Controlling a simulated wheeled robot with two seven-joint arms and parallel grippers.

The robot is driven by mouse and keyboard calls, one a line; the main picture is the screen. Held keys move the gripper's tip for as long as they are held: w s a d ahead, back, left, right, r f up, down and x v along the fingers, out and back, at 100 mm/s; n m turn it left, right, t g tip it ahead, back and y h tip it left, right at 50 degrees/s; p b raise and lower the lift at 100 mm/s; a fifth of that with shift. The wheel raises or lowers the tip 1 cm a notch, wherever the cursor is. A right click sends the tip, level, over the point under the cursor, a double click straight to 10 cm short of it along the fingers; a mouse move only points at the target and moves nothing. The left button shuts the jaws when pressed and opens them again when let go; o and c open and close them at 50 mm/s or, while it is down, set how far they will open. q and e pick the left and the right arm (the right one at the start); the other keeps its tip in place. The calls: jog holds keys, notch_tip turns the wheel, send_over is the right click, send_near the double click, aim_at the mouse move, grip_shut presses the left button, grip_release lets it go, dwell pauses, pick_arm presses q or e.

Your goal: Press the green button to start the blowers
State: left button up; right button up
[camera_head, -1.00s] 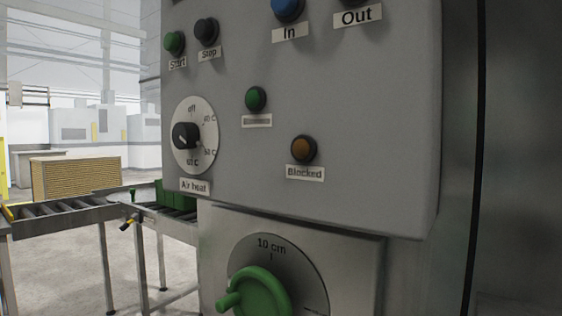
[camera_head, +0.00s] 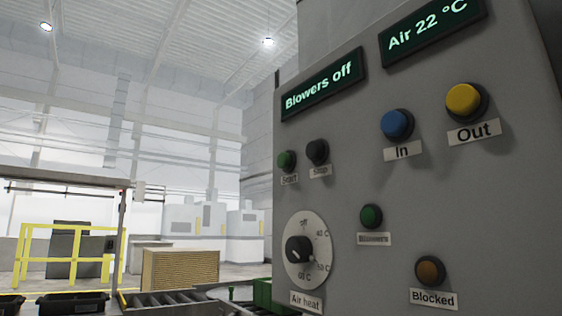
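The grey control panel (camera_head: 345,180) fills the right of the head view. A green button (camera_head: 286,161) labelled Start sits at its left edge, beside a black Stop button (camera_head: 318,152). A second round green part (camera_head: 371,216) sits lower right, above a small label that seems to read Blowers; I cannot tell whether it is a button or a lamp. A display (camera_head: 323,84) reads "Blowers off". Neither gripper shows in the view.
A display (camera_head: 432,28) reads "Air 22 °C". The panel also has a blue In button (camera_head: 397,125), a yellow Out button (camera_head: 463,100), an amber Blocked part (camera_head: 430,270) and an Air heat knob (camera_head: 299,250). A roller conveyor (camera_head: 180,298) runs at lower left.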

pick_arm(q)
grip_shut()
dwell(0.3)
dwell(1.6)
